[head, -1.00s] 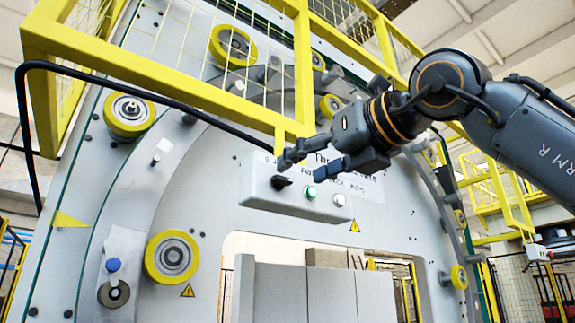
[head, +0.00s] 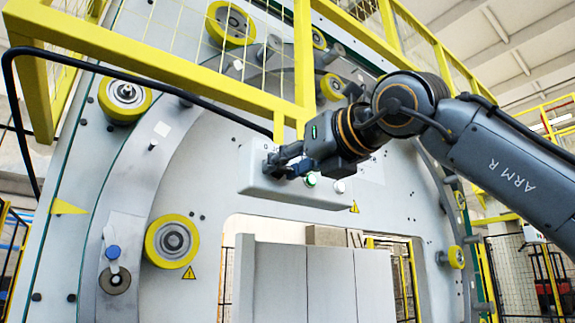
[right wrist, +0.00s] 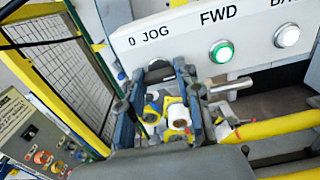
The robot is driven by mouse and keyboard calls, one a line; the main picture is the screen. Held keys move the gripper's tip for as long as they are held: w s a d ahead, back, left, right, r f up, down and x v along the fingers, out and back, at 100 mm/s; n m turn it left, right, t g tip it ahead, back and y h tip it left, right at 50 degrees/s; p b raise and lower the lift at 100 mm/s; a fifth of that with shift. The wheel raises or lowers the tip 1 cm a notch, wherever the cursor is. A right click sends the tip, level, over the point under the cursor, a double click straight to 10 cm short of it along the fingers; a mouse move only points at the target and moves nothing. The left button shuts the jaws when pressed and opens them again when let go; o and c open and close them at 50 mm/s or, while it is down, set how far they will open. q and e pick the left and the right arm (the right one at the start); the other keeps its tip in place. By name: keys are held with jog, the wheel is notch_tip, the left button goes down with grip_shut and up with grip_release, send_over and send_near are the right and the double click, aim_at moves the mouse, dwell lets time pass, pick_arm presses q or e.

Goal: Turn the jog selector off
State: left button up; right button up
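The control box (head: 262,182) is a light grey panel on the machine front. In the right wrist view its face (right wrist: 262,38) shows the labels "0 JOG" and "FWD", a lit green button (right wrist: 222,51) and a white button (right wrist: 287,36). The dark jog selector (right wrist: 157,71) sits under the "0 JOG" label, partly hidden between my fingers; its setting cannot be read. My right gripper (head: 278,163) is at the box's left part, its fingers (right wrist: 160,88) apart around the selector. Whether they touch it is unclear. My left gripper is not in view.
A yellow guard frame (head: 150,75) with mesh runs above and left of the box. A black cable (head: 130,80) arcs across it. Yellow rollers (head: 172,243) and a warning sign (head: 354,207) are on the machine face. A second panel (right wrist: 45,140) stands at lower left.

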jog(key=shift+n, duration=0.3)
jog(key=shift+n+p, duration=2.6)
jog(key=shift+n, duration=6)
jog(key=o, duration=1.2)
jog(key=shift+c, duration=0.2)
jog(key=v, duration=1.2)
